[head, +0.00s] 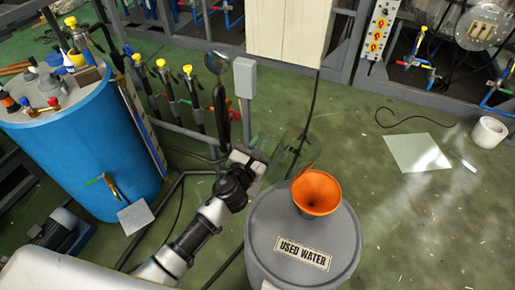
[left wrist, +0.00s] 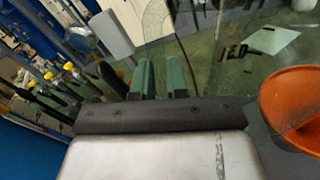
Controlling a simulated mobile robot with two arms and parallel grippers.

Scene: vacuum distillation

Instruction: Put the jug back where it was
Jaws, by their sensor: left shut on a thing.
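The jug (head: 298,143) is clear and hard to make out against the green floor in the head view. It shows behind and left of the orange funnel. In the left wrist view the see-through jug (left wrist: 238,68) has dark markings on its wall, right of my green fingers. My left gripper (head: 258,160) is shut on the jug at its left side. Its two fingers (left wrist: 162,78) stand close together in the left wrist view. The exact grip point and the jug's base are unclear. My right gripper is out of view.
The grey "USED WATER" barrel (head: 262,232) with the orange funnel (head: 317,192) stands close at the right. A blue tank (head: 90,140) stands left, with pipes and valves (head: 165,80) behind. A grey box on a post (head: 244,78) is behind my gripper. Open floor lies right.

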